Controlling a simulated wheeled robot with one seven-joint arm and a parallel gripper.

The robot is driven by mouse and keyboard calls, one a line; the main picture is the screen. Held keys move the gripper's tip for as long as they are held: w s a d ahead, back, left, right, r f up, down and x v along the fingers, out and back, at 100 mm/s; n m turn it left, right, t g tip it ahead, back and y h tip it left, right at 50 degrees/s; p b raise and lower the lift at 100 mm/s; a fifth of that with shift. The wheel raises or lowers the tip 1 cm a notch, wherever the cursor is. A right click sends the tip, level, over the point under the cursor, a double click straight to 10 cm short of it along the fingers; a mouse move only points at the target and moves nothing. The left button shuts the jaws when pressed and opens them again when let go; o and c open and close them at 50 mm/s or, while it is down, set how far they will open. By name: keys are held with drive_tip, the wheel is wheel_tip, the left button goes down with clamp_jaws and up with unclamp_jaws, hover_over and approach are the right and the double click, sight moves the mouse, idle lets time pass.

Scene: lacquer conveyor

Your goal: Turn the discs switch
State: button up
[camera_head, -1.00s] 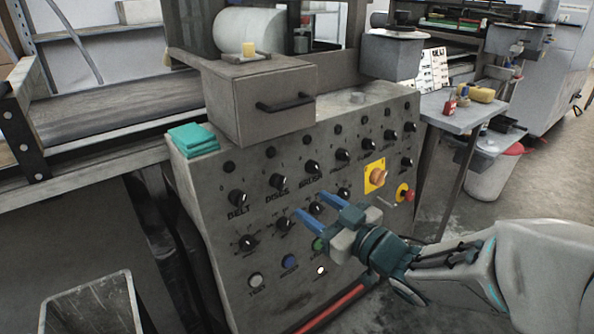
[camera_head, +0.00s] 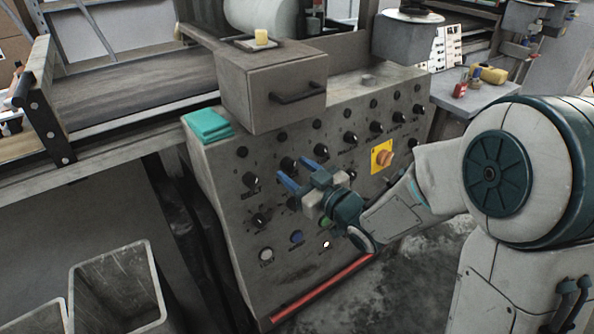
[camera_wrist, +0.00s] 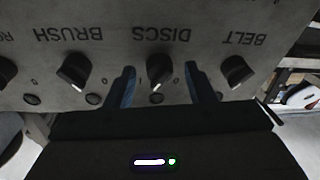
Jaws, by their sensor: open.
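The discs switch (camera_wrist: 158,68) is a black rotary knob with a pale pointer mark on the grey control panel, beside the word DISCS, which appears upside down in the wrist view. In the head view the knob (camera_head: 287,163) is at my fingertips and partly hidden. My gripper (camera_head: 294,171) is open. Its two blue fingers are on either side of the knob in the wrist view, with a visible gap on each side. I cannot tell whether they reach far enough around it.
The BELT knob (camera_wrist: 236,71) and BRUSH knob (camera_wrist: 74,70) flank the discs switch. A yellow-backed stop button (camera_head: 382,157) is to the right. A grey box with a handle (camera_head: 274,92) and teal cloths (camera_head: 208,125) sit atop the panel. Bins (camera_head: 115,285) stand lower left.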

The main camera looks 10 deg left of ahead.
drive_tip(key=shift+w+a, duration=0.1)
drive_tip(key=shift+a, duration=0.05)
drive_tip(key=c, duration=1)
drive_tip(key=shift+o, duration=0.2)
drive_tip(key=shift+f+n+b, duration=0.1)
drive_tip(key=shift+n+b, duration=0.4)
drive_tip(key=shift+n+g+b, duration=0.3)
drive_tip(key=shift+n+b, duration=0.3)
drive_tip(key=shift+n, duration=0.1)
drive_tip(key=n+g+b, duration=0.1)
drive_tip(key=n+b, duration=0.1)
drive_tip(key=n, duration=0.1)
drive_tip(key=shift+w+n, duration=0.1)
drive_tip(key=shift+n, duration=0.3)
drive_tip(key=n+b, duration=0.1)
drive_tip(key=n, duration=0.1)
drive_tip(key=n+b, duration=0.1)
drive_tip(key=n, duration=0.1)
drive_tip(key=n+g+b, duration=0.1)
drive_tip(key=n, duration=0.1)
drive_tip(key=shift+w+r+n, duration=0.1)
drive_tip(key=shift+r+n, duration=0.25)
drive_tip(key=shift+n, duration=0.05)
drive_tip(key=shift+h, duration=0.3)
